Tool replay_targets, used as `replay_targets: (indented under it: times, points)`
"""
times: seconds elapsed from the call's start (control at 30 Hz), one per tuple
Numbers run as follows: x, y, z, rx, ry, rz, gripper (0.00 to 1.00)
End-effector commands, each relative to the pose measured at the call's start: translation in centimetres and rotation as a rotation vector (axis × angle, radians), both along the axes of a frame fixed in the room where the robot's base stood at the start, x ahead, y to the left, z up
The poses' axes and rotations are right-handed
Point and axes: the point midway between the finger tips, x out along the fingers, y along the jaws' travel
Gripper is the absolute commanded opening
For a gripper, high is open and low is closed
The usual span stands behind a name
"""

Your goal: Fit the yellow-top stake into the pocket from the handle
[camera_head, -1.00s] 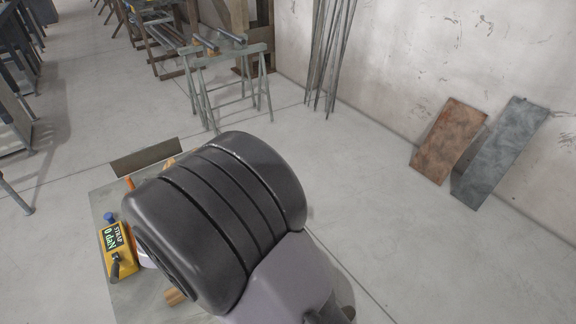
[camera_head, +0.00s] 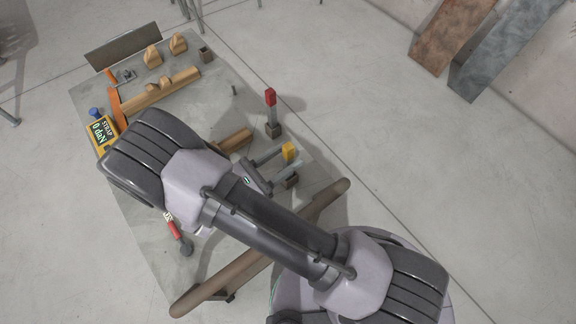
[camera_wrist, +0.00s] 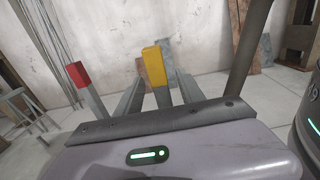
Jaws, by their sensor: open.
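The yellow-top stake (camera_head: 289,150) is at the right edge of the bench top in the head view. In the wrist view its yellow cap (camera_wrist: 154,66) shows between my two grey fingers. My gripper (camera_head: 277,166) is open, with a finger on either side of the stake; I cannot tell whether either touches it. A dark square pocket (camera_head: 291,182) shows beside the fingers, partly hidden. The red-top stake (camera_head: 270,97) stands upright in another pocket (camera_head: 273,131); it also shows at left in the wrist view (camera_wrist: 77,75). A further pocket (camera_head: 206,55) at the far corner looks empty.
A brown handle bar (camera_head: 190,298) crosses the bench's near end, partly under my arm. Open floor lies right.

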Motion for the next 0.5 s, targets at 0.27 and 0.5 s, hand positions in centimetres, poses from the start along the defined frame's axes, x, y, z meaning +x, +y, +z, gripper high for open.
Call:
replay_targets:
  times: [0.27,0.5]
  points:
    - [2.1,-3.2,0.0,0.0,0.001,-0.001,0.45]
    - [2.1,-3.1,0.1,0.0,0.001,-0.001,0.3]
